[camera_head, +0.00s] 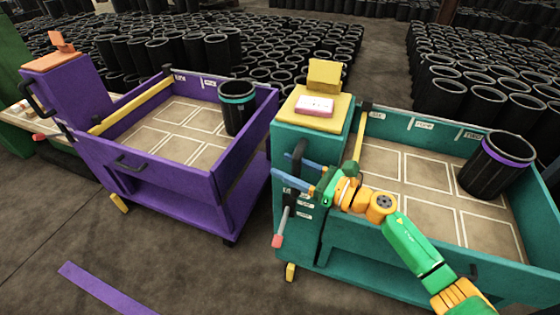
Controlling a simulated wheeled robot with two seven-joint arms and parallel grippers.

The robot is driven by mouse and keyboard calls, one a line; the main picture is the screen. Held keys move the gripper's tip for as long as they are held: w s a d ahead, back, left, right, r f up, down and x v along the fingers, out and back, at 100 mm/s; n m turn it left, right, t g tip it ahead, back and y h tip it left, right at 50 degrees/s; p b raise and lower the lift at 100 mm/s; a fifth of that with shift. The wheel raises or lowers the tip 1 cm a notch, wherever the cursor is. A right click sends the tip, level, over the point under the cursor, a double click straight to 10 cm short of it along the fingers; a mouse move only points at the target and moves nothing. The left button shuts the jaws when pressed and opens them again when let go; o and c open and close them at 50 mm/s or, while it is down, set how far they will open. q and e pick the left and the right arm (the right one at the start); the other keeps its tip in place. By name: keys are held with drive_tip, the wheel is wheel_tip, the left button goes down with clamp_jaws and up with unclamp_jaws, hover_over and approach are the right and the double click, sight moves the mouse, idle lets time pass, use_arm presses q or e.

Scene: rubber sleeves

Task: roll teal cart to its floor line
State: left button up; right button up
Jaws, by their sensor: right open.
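The teal cart (330,265) stands at the right, with a dark upright handle (298,156) on its left end panel. A lever with a red grip (277,240) hangs on the same end. My right gripper (281,169) reaches across the cart from the lower right. Its blue fingers are open at the handle, overlapping its lower part in the picture. I cannot tell whether they touch or surround it. The cart's tray holds a black sleeve with a purple band (496,170). No teal floor line shows. My left gripper is not in view.
A purple cart (165,205) stands close on the left, holding a black sleeve with a teal band (238,108). A purple floor line (103,288) lies at the lower left. Rows of black sleeves (290,50) fill the back. Bare floor lies in front.

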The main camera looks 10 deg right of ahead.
drive_tip(key=shift+w+a+f, duration=0.1)
drive_tip(key=shift+w+a, duration=0.35)
drive_tip(key=shift+w, duration=0.05)
clamp_jaws()
idle(1.1)
